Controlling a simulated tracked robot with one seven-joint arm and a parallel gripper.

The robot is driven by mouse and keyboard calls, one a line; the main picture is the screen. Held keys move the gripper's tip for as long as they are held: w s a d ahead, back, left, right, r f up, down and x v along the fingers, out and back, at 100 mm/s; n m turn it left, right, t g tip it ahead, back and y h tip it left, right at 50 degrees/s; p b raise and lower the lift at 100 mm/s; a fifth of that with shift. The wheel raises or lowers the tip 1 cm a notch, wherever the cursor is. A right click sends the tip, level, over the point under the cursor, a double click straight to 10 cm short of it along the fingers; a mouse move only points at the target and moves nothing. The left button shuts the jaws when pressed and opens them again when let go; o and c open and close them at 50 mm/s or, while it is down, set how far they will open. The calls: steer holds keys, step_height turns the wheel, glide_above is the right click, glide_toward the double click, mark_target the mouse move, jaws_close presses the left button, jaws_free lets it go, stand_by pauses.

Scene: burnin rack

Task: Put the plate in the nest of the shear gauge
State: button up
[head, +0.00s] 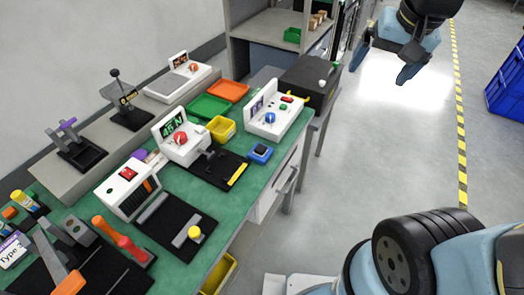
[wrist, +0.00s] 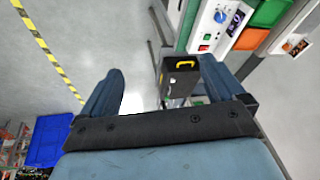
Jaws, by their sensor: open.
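A white gauge with a green display reading about "45 N" and a red knob (head: 180,137) stands on the green bench; it looks like the shear gauge. Its black base (head: 215,170) reaches toward the front edge and bears a metal fixture and a yellow strip. I cannot make out the nest's inside. A small blue piece with a dark top (head: 260,153) lies beside the base; I cannot tell whether it is the plate. My gripper (head: 386,62) is open and empty, above the floor right of the bench and well away from the gauge. Its two fingers are spread in the wrist view (wrist: 166,88).
A white box with a blue knob (head: 270,118), a yellow bin (head: 221,128) and green and orange trays (head: 228,91) stand behind the gauge. A black case (head: 310,80) is at the bench's far end. A blue crate (head: 508,85) stands right. The floor between is clear.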

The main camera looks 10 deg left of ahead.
steer(key=w+a+f+m+g, duration=0.1)
steer(key=w+a+f, duration=0.1)
steer(key=a+f, duration=0.3)
steer(key=w+a+f+m+g, duration=0.1)
steer(key=w+a+f, duration=0.15)
steer(key=a, duration=0.45)
steer(key=m+g+h, duration=0.1)
steer(key=g, duration=0.1)
glide_above(260, 148)
step_height(260, 148, down, 10)
step_height(260, 148, down, 14)
steer(key=shift+d+r, duration=0.1)
steer(key=c, duration=1.2)
steer(key=shift+c, duration=0.2)
